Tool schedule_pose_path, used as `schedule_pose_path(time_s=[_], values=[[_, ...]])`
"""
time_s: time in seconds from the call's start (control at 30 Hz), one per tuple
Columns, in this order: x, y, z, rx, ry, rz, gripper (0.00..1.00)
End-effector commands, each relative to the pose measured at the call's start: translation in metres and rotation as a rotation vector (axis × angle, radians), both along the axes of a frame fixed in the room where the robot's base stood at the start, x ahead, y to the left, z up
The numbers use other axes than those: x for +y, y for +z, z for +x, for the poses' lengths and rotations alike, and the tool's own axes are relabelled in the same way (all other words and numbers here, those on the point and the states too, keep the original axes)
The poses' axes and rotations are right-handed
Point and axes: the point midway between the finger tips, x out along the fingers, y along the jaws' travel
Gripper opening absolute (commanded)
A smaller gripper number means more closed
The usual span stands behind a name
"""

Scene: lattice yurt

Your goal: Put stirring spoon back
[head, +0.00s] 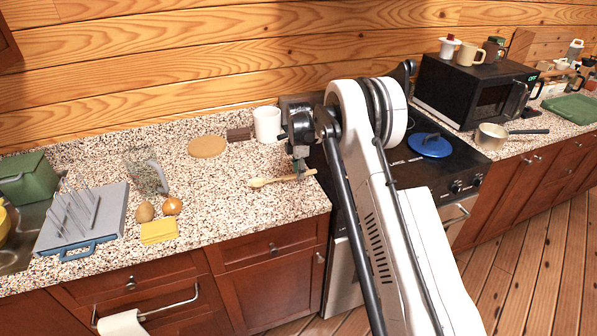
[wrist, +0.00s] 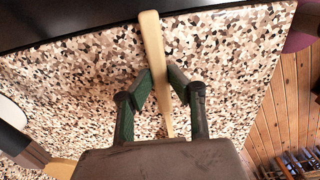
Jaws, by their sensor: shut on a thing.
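The wooden stirring spoon (head: 270,181) lies level at the counter's right end, by the stove, with its bowl to the left. My gripper (head: 301,171) points down over its handle. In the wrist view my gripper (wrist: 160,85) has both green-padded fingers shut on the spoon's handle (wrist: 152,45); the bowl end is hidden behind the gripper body. I cannot tell whether the spoon touches the counter. A white cylindrical container (head: 267,124) stands at the back of the counter, left of my gripper; part of it shows in the wrist view (wrist: 10,111).
A dark brown block (head: 238,134) and a round board (head: 207,147) lie left of the container. A glass pitcher (head: 147,174), fruit and a dish rack (head: 112,212) stand further left. The counter's front middle is clear.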

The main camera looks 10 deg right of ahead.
Motion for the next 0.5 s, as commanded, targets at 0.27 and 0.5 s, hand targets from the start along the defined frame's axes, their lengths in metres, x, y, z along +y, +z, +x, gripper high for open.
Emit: schedule_pose_path(time_s=[0.27,0.5], values=[[0.0001,-0.0059,0.0000,0.000,0.000,0.000,0.00],[0.0001,-0.0072,0.0000,0.000,0.000,0.000,0.29]])
